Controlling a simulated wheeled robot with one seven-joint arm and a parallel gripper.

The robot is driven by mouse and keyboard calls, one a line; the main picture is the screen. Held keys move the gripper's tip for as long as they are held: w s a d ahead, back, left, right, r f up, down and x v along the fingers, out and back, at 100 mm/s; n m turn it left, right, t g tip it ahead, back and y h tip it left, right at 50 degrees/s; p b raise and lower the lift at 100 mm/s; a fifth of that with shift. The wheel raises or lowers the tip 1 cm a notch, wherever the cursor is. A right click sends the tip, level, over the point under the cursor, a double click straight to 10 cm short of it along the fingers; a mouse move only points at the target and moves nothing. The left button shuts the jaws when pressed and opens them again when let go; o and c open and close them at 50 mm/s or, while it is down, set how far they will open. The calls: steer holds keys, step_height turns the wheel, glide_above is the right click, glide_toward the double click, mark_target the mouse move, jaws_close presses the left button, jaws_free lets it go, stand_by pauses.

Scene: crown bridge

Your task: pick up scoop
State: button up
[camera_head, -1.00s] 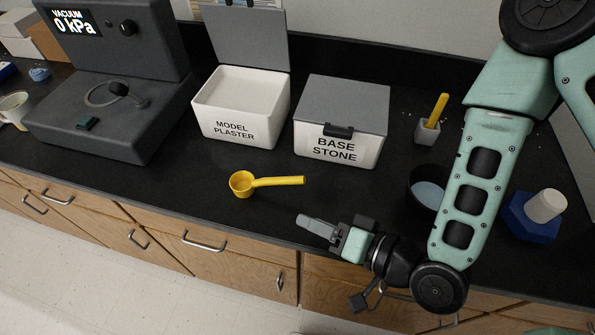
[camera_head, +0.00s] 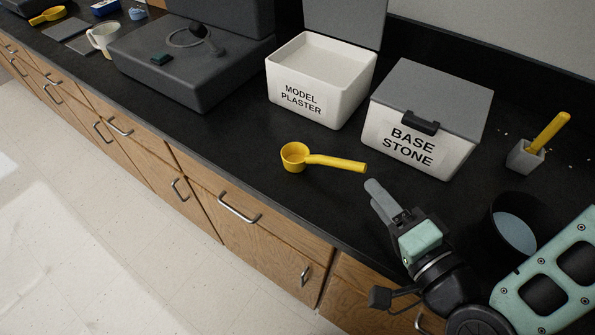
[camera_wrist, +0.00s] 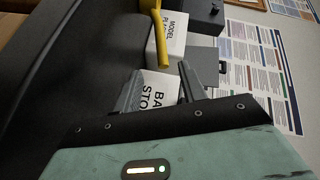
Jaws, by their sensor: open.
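A yellow scoop (camera_head: 335,162) lies on the black counter in front of the white bins, its round bowl to the left and its handle pointing right. My gripper (camera_head: 379,198) is open and empty, just right of and nearer than the handle's end, apart from it. In the wrist view the scoop's yellow handle (camera_wrist: 160,38) shows at the top, beyond my open gripper (camera_wrist: 158,88). The bowl is mostly cut off there by the frame's upper edge.
The open MODEL PLASTER bin (camera_head: 320,85) and the lidded BASE STONE bin (camera_head: 425,120) stand behind the scoop. A dark bowl (camera_head: 492,228) and a grey holder with a yellow-handled tool (camera_head: 527,155) are at right. Another yellow scoop (camera_head: 48,15) lies far left.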

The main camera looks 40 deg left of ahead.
mark_target(323, 162)
steer(key=shift+w+a+f+b, duration=0.25)
steer(key=shift+a+f+b, duration=0.35)
steer(key=shift+b, duration=1.6)
steer(key=b+x, duration=0.2)
steer(key=b, duration=0.1)
steer(key=shift+r, duration=0.2)
steer(key=shift+w+a+r, duration=0.1)
steer(key=shift+a+r, duration=0.05)
steer(key=shift+a, duration=0.25)
steer(key=shift+w+a, duration=0.3)
steer(key=shift+a, duration=0.25)
steer(key=shift+p+x, duration=0.75)
steer(key=shift+x, duration=2.2)
steer(key=shift+s, duration=0.15)
jaws_close()
